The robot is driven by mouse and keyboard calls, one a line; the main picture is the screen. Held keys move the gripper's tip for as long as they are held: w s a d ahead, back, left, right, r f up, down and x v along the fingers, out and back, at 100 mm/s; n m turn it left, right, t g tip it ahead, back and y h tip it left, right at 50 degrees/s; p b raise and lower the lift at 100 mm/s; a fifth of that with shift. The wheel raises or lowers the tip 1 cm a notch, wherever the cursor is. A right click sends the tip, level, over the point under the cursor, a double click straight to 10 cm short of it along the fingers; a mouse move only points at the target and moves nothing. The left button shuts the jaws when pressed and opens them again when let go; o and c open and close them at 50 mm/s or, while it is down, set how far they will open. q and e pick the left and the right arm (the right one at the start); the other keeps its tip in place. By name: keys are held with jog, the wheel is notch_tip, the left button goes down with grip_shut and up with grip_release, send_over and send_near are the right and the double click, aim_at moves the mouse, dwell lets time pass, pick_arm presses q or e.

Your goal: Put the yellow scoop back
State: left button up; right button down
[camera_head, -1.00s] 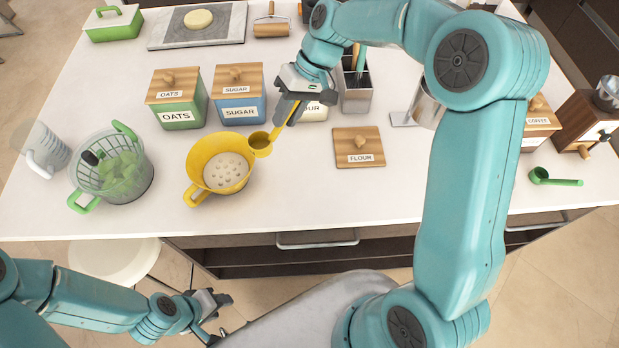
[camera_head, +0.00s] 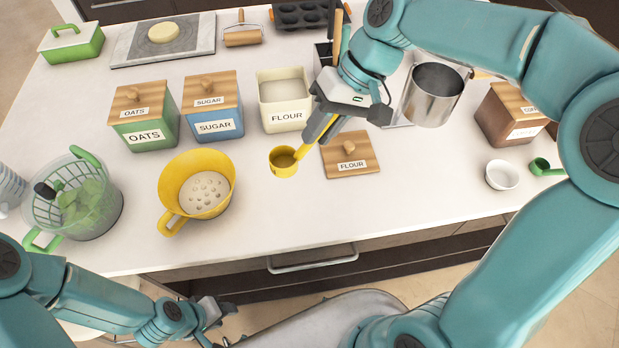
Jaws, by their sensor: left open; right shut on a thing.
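The yellow scoop (camera_head: 284,161) is a small round cup with a straight handle. My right gripper (camera_head: 318,135) is shut on its handle and holds it over the counter, cup toward the lower left. The scoop is in front of the open flour canister (camera_head: 285,118), a cream box with white flour inside. The canister's wooden flour lid (camera_head: 361,163) lies on the counter, just right of the scoop. A yellow colander-like bowl (camera_head: 183,179) with a handle stands to the left of the scoop. My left gripper (camera_head: 226,322) is open and empty, low in front of the counter.
The closed oats canister (camera_head: 146,137) and sugar canister (camera_head: 216,126) stand left of the flour. A green-handled basket (camera_head: 85,210) is at the left. A metal cup (camera_head: 433,97), white bowl (camera_head: 502,174) and green scoop (camera_head: 543,167) are at the right. The front middle counter is clear.

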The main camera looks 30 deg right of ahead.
notch_tip(320, 180, down, 14)
jog(key=shift+f, duration=0.1)
jog(key=shift+d+f, duration=0.1)
jog(key=shift+f, duration=0.1)
jog(key=c, duration=1)
grip_release()
